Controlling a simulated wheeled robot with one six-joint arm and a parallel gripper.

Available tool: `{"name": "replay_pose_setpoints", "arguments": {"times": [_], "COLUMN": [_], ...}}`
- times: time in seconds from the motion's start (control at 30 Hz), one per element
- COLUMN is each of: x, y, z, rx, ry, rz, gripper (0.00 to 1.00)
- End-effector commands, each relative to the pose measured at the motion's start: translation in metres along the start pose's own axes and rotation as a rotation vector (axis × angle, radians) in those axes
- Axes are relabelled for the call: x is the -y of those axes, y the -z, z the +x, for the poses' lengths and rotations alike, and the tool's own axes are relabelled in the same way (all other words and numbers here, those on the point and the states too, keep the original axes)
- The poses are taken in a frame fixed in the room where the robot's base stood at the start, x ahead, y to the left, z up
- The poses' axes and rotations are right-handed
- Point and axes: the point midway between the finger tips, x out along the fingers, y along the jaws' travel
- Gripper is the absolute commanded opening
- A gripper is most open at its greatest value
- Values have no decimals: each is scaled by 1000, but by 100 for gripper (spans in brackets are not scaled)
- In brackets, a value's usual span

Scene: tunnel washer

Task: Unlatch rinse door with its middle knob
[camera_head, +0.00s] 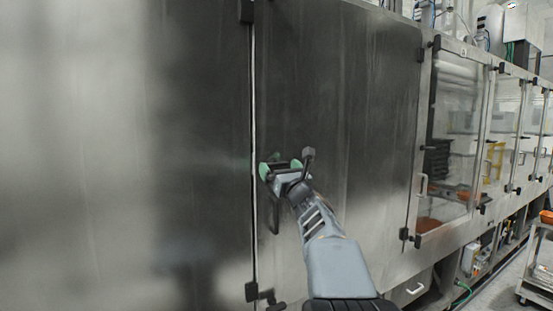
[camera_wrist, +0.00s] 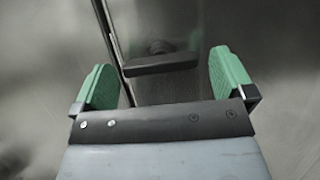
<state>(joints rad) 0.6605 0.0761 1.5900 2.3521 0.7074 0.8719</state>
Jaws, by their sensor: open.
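The rinse door (camera_head: 345,90) is a large grey steel panel, and it looks closed along the vertical seam at its left edge. My gripper (camera_head: 279,168) is at this seam, about halfway up the door. Its two green-padded fingers are apart. In the wrist view, the middle knob (camera_wrist: 160,64) is a dark crosswise bar on a rounded base, just right of the seam. It shows between the open fingers of my gripper (camera_wrist: 164,68), with a gap on both sides. The fingers do not grip it. In the head view, my gripper hides the knob.
A dark pull handle (camera_head: 274,213) is on the door just below my gripper. Another dark latch knob (camera_head: 262,293) is at the seam's bottom. Glazed doors (camera_head: 452,130) run off to the right. A cart (camera_head: 540,265) stands at the far right.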

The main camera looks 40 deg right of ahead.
Motion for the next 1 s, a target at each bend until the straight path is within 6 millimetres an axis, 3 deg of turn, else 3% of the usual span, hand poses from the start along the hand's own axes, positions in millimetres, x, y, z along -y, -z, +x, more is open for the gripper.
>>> {"name": "replay_pose_setpoints", "arguments": {"times": [0.2,0.6,1.0], "x": [0,0,0], "y": [-1,0,0], "z": [20,23,23], "rx": [0,0,0], "ry": [0,0,0], "rz": [1,0,0], "gripper": [100,100,63]}}
